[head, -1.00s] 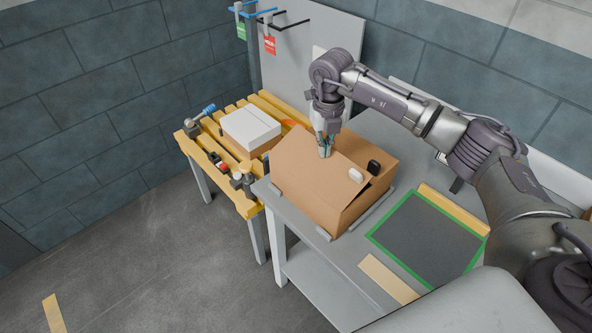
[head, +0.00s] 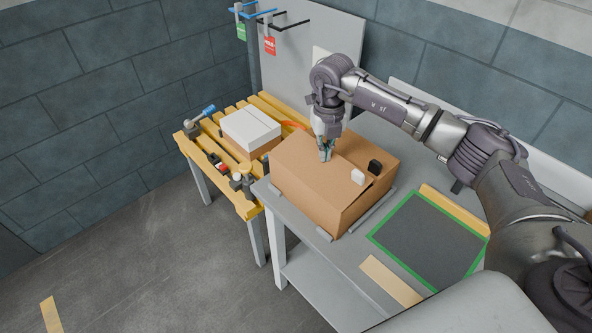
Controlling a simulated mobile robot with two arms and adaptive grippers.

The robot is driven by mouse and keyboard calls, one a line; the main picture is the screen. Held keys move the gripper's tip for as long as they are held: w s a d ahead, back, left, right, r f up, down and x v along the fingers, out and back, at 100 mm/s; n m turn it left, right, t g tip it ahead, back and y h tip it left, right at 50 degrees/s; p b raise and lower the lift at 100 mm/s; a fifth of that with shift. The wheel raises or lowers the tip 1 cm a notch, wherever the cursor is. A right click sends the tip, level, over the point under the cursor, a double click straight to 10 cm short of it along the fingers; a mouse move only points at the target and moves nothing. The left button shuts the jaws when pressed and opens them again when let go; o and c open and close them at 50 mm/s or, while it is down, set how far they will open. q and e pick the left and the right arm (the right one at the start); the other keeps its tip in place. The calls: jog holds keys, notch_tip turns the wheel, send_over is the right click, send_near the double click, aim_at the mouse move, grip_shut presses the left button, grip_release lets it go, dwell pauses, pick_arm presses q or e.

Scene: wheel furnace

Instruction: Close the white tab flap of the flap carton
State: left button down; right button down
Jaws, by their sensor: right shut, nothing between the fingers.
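The flap carton (head: 316,203) is a brown box on the grey table. Its white tab flap (head: 305,162) lies across the top and looks close to flat. The white tab (head: 357,177) is at the flap's right end, beside the black tab (head: 375,167) of the other flap. A narrow dark gap shows near the tabs on the right side. My right gripper (head: 326,156) is shut and empty, pointing down with its fingertips at the white tab flap's upper face. Whether they touch it is hard to tell. My left gripper is out of view.
The grey table (head: 345,257) has low rails along the carton's base and a green-framed dark mat (head: 428,238) to the right. A yellow slatted bench (head: 232,190) with a white-topped box (head: 251,129) and tools stands left. A grey panel with hooks rises behind.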

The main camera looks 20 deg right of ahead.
jog(key=shift+f+b, duration=0.3)
jog(key=shift+f, duration=0.3)
notch_tip(320, 180, up, 9)
jog(key=p, duration=0.6)
dwell(0.3)
dwell(0.3)
